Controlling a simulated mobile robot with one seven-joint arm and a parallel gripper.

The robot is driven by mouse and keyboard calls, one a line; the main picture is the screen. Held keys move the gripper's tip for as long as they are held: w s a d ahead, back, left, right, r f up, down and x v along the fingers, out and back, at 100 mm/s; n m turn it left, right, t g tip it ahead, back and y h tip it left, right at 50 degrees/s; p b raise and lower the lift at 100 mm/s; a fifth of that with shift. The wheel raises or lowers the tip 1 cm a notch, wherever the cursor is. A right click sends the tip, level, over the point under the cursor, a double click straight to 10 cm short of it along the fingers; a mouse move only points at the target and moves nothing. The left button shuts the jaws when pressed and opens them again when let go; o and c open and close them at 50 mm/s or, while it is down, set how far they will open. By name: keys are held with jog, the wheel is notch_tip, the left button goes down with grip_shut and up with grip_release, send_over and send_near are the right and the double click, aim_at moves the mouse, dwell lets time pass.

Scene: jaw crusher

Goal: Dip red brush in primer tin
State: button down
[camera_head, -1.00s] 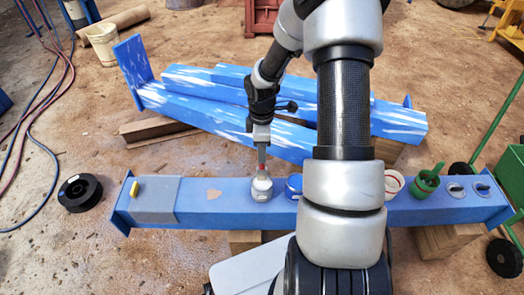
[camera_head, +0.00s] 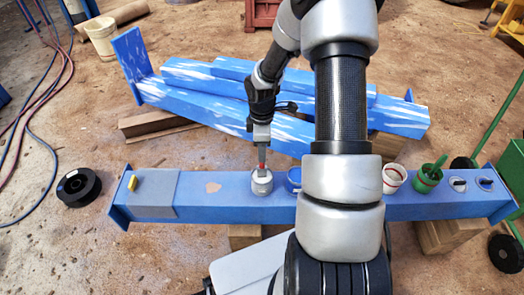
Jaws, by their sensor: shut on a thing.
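My gripper (camera_head: 262,150) points down over the blue beam and is shut on the red brush (camera_head: 262,167). Only a short red piece of the brush shows between the fingers and the grey tin below. The grey tin (camera_head: 262,186), which looks like the primer tin, stands upright on the beam. The brush's lower end is at the tin's mouth and seems to be inside it. The bristles are hidden, and I cannot tell how deep they are.
The blue beam (camera_head: 236,208) carries a blue tin (camera_head: 294,181) close right of the grey one. A sanded patch (camera_head: 213,188) lies left.

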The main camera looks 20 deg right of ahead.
dwell(0.3)
jog(key=shift+r+p, duration=1.7)
jog(key=shift+r, duration=0.25)
